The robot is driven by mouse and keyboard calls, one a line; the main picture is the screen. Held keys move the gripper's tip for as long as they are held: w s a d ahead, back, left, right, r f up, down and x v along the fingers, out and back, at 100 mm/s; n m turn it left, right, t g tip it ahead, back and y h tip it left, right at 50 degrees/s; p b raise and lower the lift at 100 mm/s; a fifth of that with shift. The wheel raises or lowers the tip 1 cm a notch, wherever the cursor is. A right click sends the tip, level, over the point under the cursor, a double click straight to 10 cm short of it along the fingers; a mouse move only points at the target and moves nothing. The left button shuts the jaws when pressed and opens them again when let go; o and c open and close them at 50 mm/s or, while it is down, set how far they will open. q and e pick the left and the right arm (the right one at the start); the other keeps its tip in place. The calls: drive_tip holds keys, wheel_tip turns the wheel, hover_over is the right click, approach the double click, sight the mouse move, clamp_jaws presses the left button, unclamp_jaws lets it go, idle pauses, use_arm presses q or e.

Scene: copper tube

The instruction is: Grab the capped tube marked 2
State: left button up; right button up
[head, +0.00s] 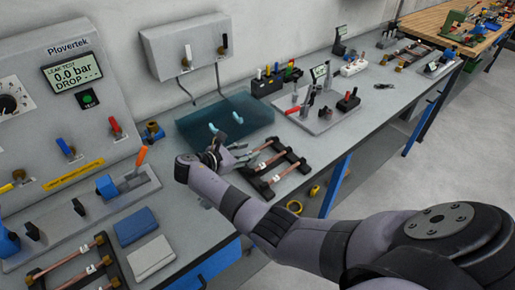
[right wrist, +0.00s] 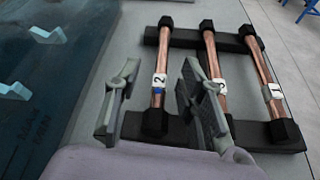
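The capped tube marked 2 (right wrist: 161,62) is copper with black end caps and a white and blue label. It lies in a black rack (right wrist: 185,41), leftmost of three tubes in the right wrist view. Beside it lie the tube marked 3 (right wrist: 213,62) and the tube marked 1 (right wrist: 262,68). My right gripper (right wrist: 159,82) is open, with one finger on each side of tube 2 in that view. I see no contact; its height over the tube is unclear. In the head view the right gripper (head: 236,152) is at the rack's left end. My left gripper is not in view.
A dark blue translucent tray (head: 200,126) with pale hooks lies just behind the rack. Another rack with copper tubes (head: 62,273) stands at lower left, near blue (head: 135,226) and grey (head: 151,258) boxes. The bench front edge is close to the rack.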

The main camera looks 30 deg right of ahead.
sight(255, 150)
drive_tip(key=x, duration=0.3)
drive_tip(key=shift+s+d+f, duration=0.1)
drive_tip(key=shift+s+d, duration=0.05)
drive_tip(key=shift+d, duration=0.3)
drive_tip(key=shift+a, duration=0.1)
drive_tip(key=shift+c, duration=0.5)
clamp_jaws()
